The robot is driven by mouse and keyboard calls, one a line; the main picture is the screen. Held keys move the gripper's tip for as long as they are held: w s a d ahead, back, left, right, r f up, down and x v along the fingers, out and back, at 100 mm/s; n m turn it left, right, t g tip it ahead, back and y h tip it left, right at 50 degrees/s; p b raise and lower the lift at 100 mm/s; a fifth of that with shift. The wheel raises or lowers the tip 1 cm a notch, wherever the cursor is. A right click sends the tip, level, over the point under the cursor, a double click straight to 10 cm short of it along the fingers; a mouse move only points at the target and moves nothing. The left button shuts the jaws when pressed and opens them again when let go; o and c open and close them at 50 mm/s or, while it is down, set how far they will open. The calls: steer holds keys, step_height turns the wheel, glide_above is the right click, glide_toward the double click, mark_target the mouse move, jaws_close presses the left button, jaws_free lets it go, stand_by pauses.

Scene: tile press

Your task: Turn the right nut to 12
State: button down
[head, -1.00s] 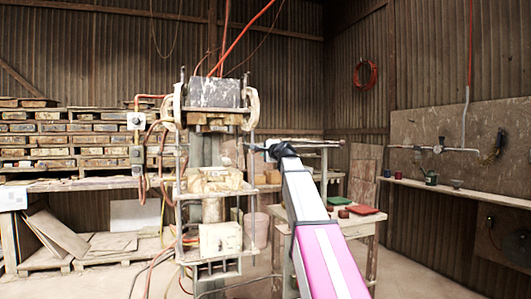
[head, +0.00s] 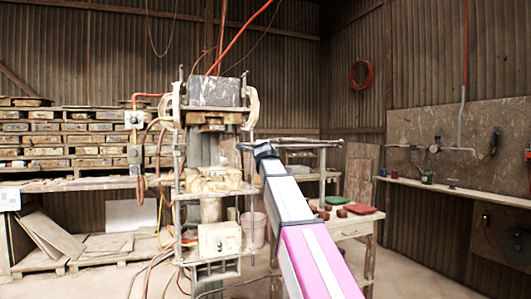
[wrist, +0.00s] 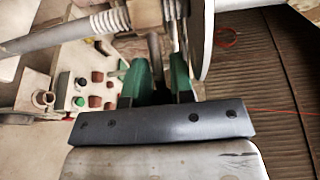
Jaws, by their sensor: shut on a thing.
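The press (head: 218,92) stands left of centre in the head view, with upright rods on both sides. My gripper (head: 250,147) is at its right rod, at mid height. In the wrist view the green fingers of my gripper (wrist: 158,75) are close together around a narrow grey metal part, which I take to be part of the right nut (wrist: 156,50). A threaded rod (wrist: 108,21) runs across just above the fingers. The nut's body is mostly hidden, and I cannot read its angle or any number 12 mark.
A small table (head: 352,228) with green and red tiles (head: 363,209) stands right of the press, behind my arm. A pink bucket (head: 254,230) is below. A wall shelf (head: 460,189) is at right. Hoses hang left of the press.

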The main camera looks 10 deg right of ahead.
steer(key=shift+s+a+r+m+g+h, duration=0.1)
steer(key=shift+s+a+m+g+h, duration=0.2)
steer(key=shift+a+m+g+h, duration=1.15)
steer(key=shift+s+a+r+m+g+h, duration=0.1)
steer(key=shift+s+a+m+g+h, duration=0.15)
steer(key=shift+m+g+h, duration=2.45)
steer(key=shift+s+a+r+m+g+h, duration=0.1)
steer(key=shift+s+a+m+g+h, duration=0.4)
steer(key=shift+m+h, duration=1.75)
steer(key=shift+w+a+n+g+h, duration=0.15)
steer(key=shift+a+n+g+h, duration=0.15)
steer(key=shift+n+h, duration=0.3)
steer(key=c, duration=1)
jaws_free()
steer(key=shift+f, duration=0.1)
